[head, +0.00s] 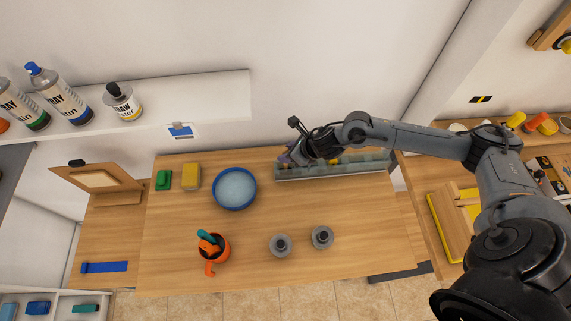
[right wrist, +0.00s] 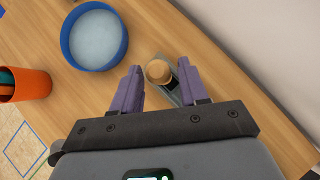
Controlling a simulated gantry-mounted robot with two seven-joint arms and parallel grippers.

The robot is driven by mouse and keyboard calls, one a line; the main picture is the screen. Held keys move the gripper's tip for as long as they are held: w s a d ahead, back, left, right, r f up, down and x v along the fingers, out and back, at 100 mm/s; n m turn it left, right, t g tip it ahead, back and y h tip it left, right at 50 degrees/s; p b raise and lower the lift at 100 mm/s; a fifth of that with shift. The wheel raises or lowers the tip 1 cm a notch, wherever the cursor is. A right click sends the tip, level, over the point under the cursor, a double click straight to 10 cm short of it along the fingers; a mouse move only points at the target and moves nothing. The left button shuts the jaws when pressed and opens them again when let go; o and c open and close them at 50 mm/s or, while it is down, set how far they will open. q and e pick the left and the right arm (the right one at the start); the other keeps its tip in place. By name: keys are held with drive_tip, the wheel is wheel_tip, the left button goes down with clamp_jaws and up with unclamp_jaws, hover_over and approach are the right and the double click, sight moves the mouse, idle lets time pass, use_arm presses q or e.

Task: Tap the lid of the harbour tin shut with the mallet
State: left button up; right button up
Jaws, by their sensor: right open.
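My right gripper (head: 288,158) is at the left end of a long grey rack (head: 345,171) at the back of the table. In the right wrist view, its two purple fingers (right wrist: 159,69) are apart, with a round tan wooden piece (right wrist: 158,71) showing between them; I cannot tell whether it is part of the mallet. No clear mallet shows elsewhere. Two grey round objects with dark tops, one on the left (head: 280,245) and one on the right (head: 322,237), stand at the table's front. I cannot tell whether either is the harbour tin. My left gripper is not in view.
A blue-rimmed bowl (head: 234,188) stands left of the rack. A yellow block (head: 191,177) and a green item (head: 163,180) lie further left. An orange cup with tools (head: 212,246) stands front left. The table's middle is clear.

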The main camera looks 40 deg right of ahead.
drive_tip(key=shift+c, duration=0.4)
clamp_jaws()
drive_tip(key=shift+r, duration=0.1)
drive_tip(key=shift+r, duration=0.1)
drive_tip(key=shift+r+p, duration=1.2)
drive_tip(key=shift+r, duration=0.35)
drive_tip(key=shift+r+p, duration=1.8)
drive_tip(key=shift+r, duration=1.05)
